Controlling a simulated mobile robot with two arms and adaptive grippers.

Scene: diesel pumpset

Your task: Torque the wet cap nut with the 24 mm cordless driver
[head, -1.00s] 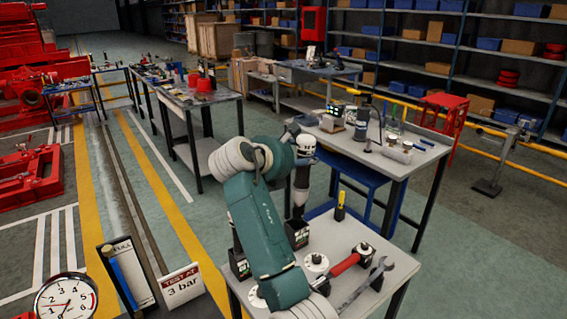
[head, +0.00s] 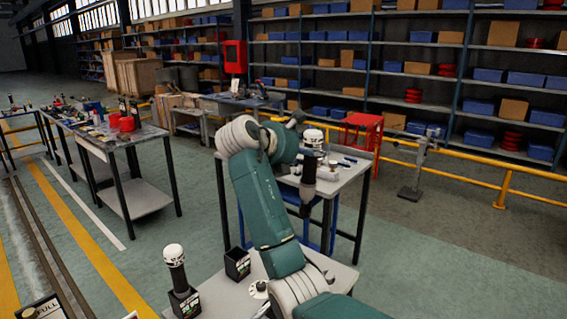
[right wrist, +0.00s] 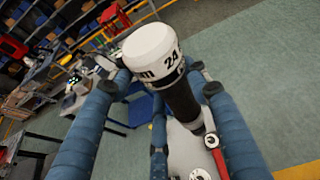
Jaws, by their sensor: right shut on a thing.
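My right gripper (head: 296,150) is shut on a driver (head: 310,182) with a white top and a dark body, held upright above the near table. In the right wrist view, the white top (right wrist: 150,50) is marked 24, and my blue fingers stand either side of the dark body (right wrist: 182,98). A second white-topped driver (head: 175,262) stands in a black holder (head: 184,302) on the near table. Beside it is an empty black holder (head: 237,264). No wet cap nut can be made out. My left gripper is out of view.
The near table (head: 212,291) is partly hidden by my right arm. A workbench (head: 348,178) with small items stands behind the driver, with a red stand (head: 362,130) beyond. Another bench (head: 104,138) is at left. Yellow rails (head: 470,180) run before the shelves. Open floor lies at right.

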